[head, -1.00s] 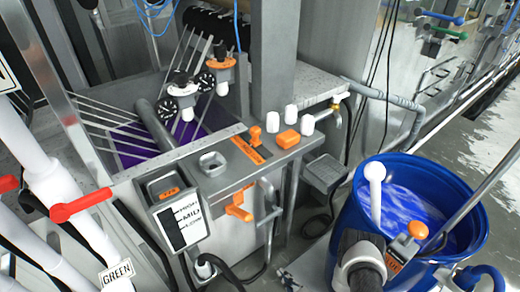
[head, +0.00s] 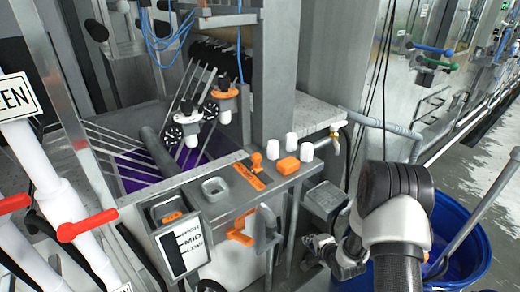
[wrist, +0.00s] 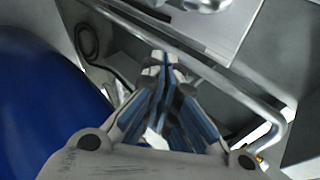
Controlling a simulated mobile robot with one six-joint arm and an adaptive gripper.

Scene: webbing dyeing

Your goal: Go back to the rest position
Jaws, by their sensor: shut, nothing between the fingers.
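My gripper (wrist: 163,68) shows in the wrist view, its blue and grey fingers drawn together at the tips with nothing between them. It hangs over the side of the machine, with a metal pipe (wrist: 232,82) just beyond the fingers and a blue barrel (wrist: 45,105) to the left. In the head view my arm stands in front of the blue barrel (head: 468,240) at the lower right and hides much of it.
The grey dyeing machine's control panel (head: 232,192) with orange and white knobs is left of my arm. A purple bath (head: 135,172) lies behind it. Red-handled white pipes (head: 85,228) stand at the left. Open floor (head: 500,150) shows at the right.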

